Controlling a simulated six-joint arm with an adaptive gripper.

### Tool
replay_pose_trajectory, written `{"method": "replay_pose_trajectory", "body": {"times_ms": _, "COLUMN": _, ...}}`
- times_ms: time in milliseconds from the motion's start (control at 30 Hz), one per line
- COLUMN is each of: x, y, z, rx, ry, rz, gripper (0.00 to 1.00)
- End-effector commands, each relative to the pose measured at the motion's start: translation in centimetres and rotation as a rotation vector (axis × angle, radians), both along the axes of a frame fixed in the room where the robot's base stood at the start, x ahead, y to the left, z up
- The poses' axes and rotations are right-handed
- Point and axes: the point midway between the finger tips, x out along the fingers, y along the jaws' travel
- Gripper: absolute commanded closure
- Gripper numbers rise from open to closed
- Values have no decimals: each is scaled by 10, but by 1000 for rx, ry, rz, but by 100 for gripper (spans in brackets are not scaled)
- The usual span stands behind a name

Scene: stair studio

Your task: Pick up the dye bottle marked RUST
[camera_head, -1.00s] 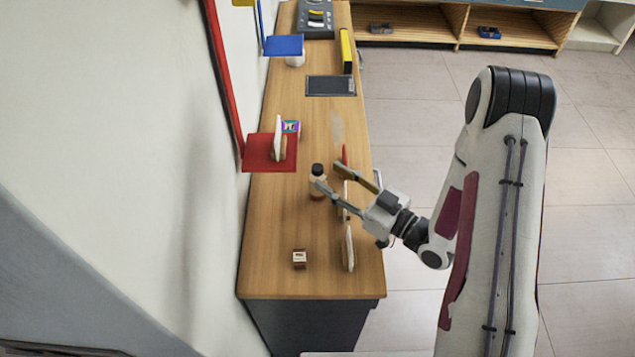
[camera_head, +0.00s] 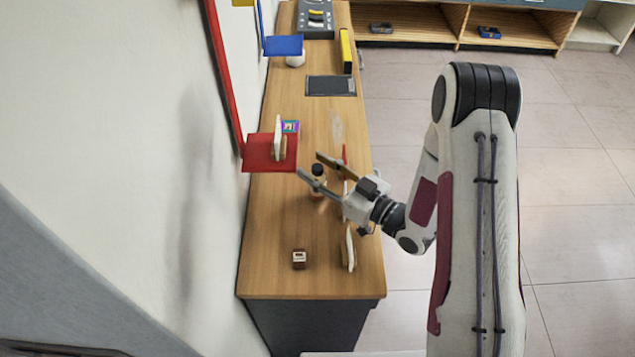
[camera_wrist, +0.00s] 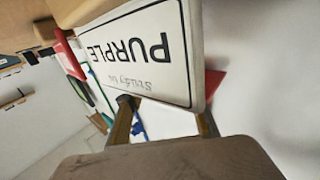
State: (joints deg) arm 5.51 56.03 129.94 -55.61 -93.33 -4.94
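In the wrist view, the gripper fingers (camera_wrist: 166,118) are apart, and a white sign (camera_wrist: 145,50) reading PURPLE upside down is close to the camera. No bottle shows clearly there.
On the bench (camera_head: 290,225) stand a small brown block (camera_head: 299,259) with a white label and a thin white sign (camera_head: 350,248) near the front right. A red shelf (camera_head: 257,155) at the left holds another sign (camera_head: 278,138). A dark tablet (camera_head: 331,86) lies farther back.

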Motion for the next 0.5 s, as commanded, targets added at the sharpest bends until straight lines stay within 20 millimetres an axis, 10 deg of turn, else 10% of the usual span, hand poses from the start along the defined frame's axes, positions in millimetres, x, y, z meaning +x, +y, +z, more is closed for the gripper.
{"method": "replay_pose_trajectory", "body": {"times_ms": 333, "x": 0, "y": 0, "z": 0, "rx": 0, "ry": 0, "rz": 0, "gripper": 62}}
{"method": "replay_pose_trajectory", "body": {"times_ms": 500, "x": 0, "y": 0, "z": 0, "rx": 0, "ry": 0, "rz": 0, "gripper": 100}}
